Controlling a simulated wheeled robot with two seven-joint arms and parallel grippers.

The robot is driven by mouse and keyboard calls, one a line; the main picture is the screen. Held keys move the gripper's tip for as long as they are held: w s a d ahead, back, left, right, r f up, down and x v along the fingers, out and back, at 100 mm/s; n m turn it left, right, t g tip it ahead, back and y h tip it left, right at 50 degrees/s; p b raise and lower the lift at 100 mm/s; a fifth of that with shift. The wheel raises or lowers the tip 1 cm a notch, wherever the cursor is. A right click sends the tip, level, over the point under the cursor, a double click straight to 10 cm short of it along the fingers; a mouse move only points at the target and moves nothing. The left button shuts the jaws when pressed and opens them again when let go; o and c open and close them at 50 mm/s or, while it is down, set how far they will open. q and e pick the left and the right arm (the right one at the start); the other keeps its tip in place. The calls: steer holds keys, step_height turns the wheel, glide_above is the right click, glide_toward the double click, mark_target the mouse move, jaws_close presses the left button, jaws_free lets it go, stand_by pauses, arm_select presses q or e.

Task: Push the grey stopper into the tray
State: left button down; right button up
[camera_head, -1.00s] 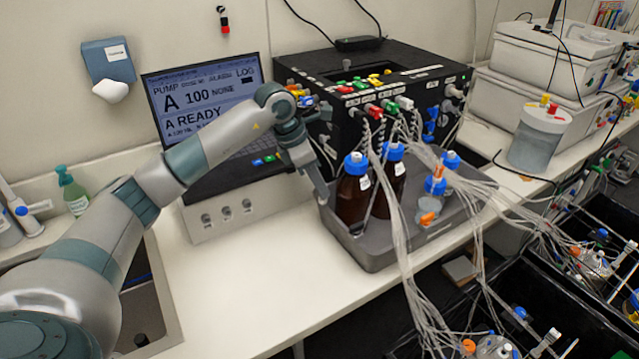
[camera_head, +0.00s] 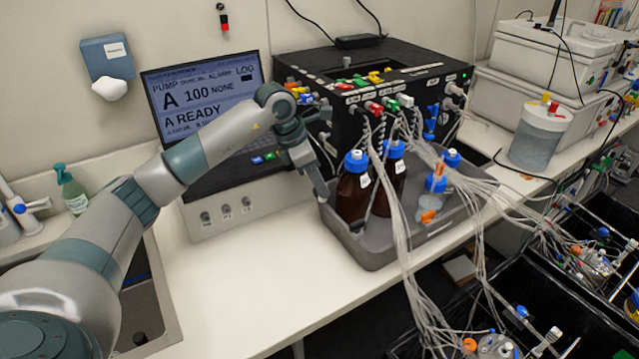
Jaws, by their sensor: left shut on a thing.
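The grey tray (camera_head: 378,258) stands on the white bench and holds bottles with blue caps. My left gripper (camera_head: 322,194) points down at the tray's left end, by its rim. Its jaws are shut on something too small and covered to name. I cannot make out the grey stopper for certain; the gripper may hide it. Whether the fingertips touch the tray is unclear. My right gripper is not in view.
Two brown bottles (camera_head: 352,195) stand just right of my left gripper. Many clear tubes (camera_head: 403,250) run from the black pump unit (camera_head: 375,85) over the tray. A laptop (camera_head: 205,95) stands behind my arm. The bench front left of the tray is clear.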

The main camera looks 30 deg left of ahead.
arm_select(q)
steer(key=c, duration=1.6)
jaws_free()
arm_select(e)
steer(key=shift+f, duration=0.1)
